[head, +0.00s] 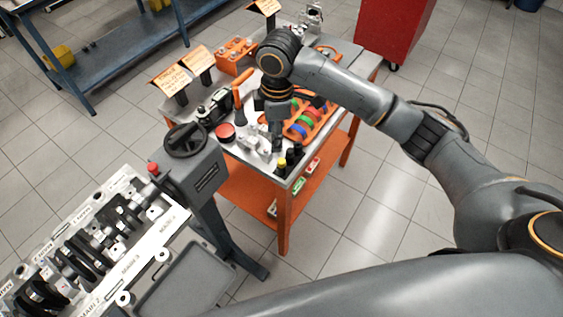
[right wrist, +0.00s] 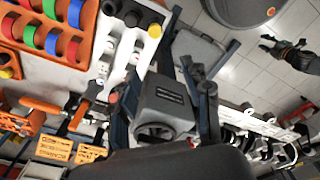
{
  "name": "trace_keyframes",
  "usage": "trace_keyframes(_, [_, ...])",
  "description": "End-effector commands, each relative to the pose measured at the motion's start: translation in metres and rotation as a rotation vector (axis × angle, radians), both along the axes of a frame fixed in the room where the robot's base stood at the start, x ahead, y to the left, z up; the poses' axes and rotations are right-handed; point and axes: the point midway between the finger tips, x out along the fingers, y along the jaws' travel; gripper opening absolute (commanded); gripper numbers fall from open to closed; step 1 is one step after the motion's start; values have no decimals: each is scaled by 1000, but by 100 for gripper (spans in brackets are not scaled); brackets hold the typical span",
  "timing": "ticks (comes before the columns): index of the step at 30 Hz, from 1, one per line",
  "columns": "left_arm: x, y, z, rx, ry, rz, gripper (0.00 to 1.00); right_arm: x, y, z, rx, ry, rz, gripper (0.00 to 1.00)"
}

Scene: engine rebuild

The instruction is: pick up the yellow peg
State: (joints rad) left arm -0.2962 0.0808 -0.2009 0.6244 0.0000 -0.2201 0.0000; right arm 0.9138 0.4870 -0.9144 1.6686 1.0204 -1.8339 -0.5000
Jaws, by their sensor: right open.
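The yellow peg (head: 282,163) shows as a small yellow top at the near corner of the orange-legged table, beside black pieces (head: 293,154). In the right wrist view the yellow peg (right wrist: 155,31) is near the top, with black round pieces (right wrist: 132,18) to its left. My right gripper (head: 277,138) points down over the table, a little behind the peg in the head view. It is open and apart from the peg. A dark gripper, seemingly my left (right wrist: 283,47), shows far off in the right wrist view; its jaws are too small to read.
An orange tray with coloured rings (head: 312,122) lies close beside my right gripper. Metal parts (head: 253,140) and a red round piece (head: 225,131) stand to its left. The engine stand with a handwheel (head: 186,140) is near the table's left side.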

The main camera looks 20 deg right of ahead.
Motion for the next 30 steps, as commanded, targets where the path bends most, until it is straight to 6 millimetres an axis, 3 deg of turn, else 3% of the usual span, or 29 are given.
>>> trace_keyframes(3, [3, -1, 3, -1, -5, 0, 40, 5, -12, 22, -40, 10, 35, 48])
trace_keyframes(7, [2, -1, 5, -1, -3, 0, 40, 5, -16, 20, -52, 22, 48, 48])
trace_keyframes(18, [-6, 0, 16, 0, 8, 1, 40, 4, -16, -47, -52, 21, 47, 48])
trace_keyframes(26, [-6, 0, 23, 0, 9, 1, 40, 3, -17, -65, -52, 20, 47, 48])
trace_keyframes(30, [-6, 0, 34, 0, 9, 1, 40, 0, -19, -86, -52, 22, 46, 48])
